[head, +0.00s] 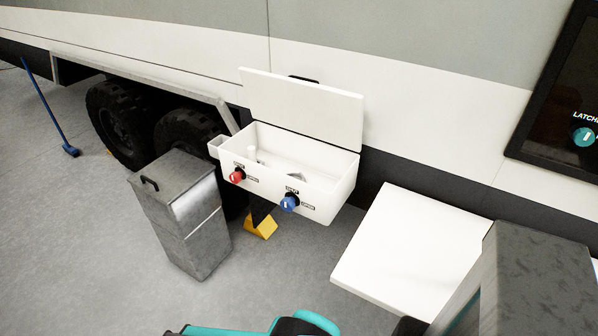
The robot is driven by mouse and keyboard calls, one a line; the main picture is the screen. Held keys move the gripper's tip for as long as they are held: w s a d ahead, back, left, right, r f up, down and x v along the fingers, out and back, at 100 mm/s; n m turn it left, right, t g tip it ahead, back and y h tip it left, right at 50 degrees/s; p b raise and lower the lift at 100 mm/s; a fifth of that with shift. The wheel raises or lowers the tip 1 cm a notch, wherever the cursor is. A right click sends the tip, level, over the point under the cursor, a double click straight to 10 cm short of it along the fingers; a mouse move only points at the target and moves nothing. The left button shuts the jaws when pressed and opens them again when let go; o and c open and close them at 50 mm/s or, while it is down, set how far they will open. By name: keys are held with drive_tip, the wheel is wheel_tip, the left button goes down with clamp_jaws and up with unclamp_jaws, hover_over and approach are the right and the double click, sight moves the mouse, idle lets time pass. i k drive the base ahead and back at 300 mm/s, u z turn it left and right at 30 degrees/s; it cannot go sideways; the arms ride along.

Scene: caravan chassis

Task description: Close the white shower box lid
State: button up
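The white shower box (326,190) is fixed on the side of the caravan. Its white lid (304,108) stands raised at the back edge, nearly upright, with a dark handle (303,79) at its top edge. The box's inside is open to view and holds small fittings. A red knob (237,176) and a blue knob (289,202) sit on its front face. Teal and black parts of my arm show at the bottom edge, below the box and apart from it. My gripper's fingers cannot be made out.
A grey metal bin (184,215) with a black handle stands left of the box. A white panel (408,250) juts out at the lower right. A yellow wheel chock (262,227) lies under the box. Black wheels (122,122) and a blue pole (47,108) are at the left.

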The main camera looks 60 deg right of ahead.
sight(305, 107)
drive_tip(key=u, duration=1.1)
drive_tip(key=k, duration=0.15)
drive_tip(key=z, duration=3.05)
